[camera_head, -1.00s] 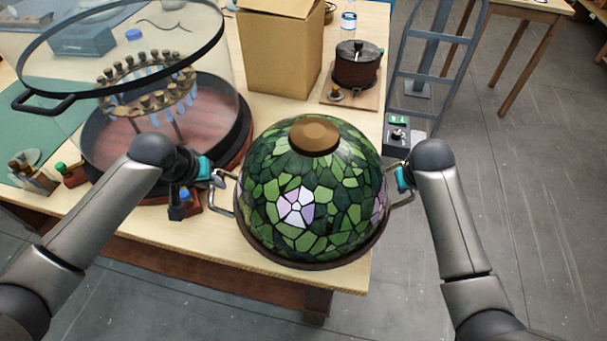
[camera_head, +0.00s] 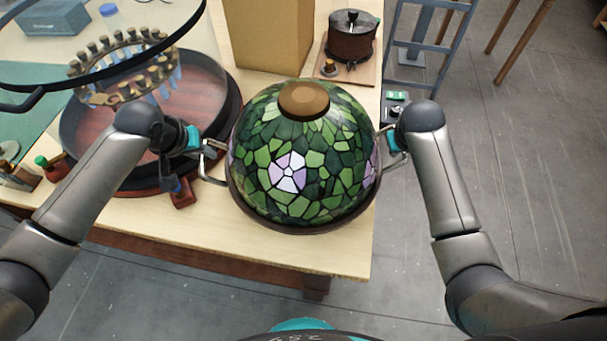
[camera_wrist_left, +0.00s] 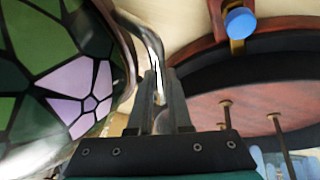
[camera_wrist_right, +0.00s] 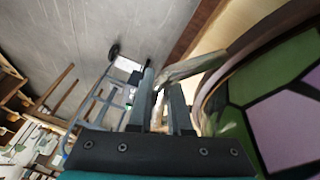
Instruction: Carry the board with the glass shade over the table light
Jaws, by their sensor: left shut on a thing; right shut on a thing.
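The glass shade (camera_head: 328,140), a dome of green and lilac leaded pieces with a brown cap, sits upright on a round dark board (camera_head: 300,230). A metal handle stands out on each side. My left gripper (camera_head: 207,147) is shut on the left handle (camera_wrist_left: 150,35). My right gripper (camera_head: 388,143) is shut on the right handle (camera_wrist_right: 195,65). The shade appears over the table's front right part; its height is hard to tell. At left, a round fixture (camera_head: 228,112) carries a ring of dark-topped pieces (camera_head: 130,65) below a clear black-rimmed cover; I cannot tell whether it is the table light.
A cardboard box (camera_head: 268,35) stands behind the shade. A dark lidded pot (camera_head: 352,38) on a small wooden board is at the back right. A blue-grey metal frame (camera_head: 428,50) stands off the table's right side. Small blocks lie near the fixture's front. The table's front right corner is bare.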

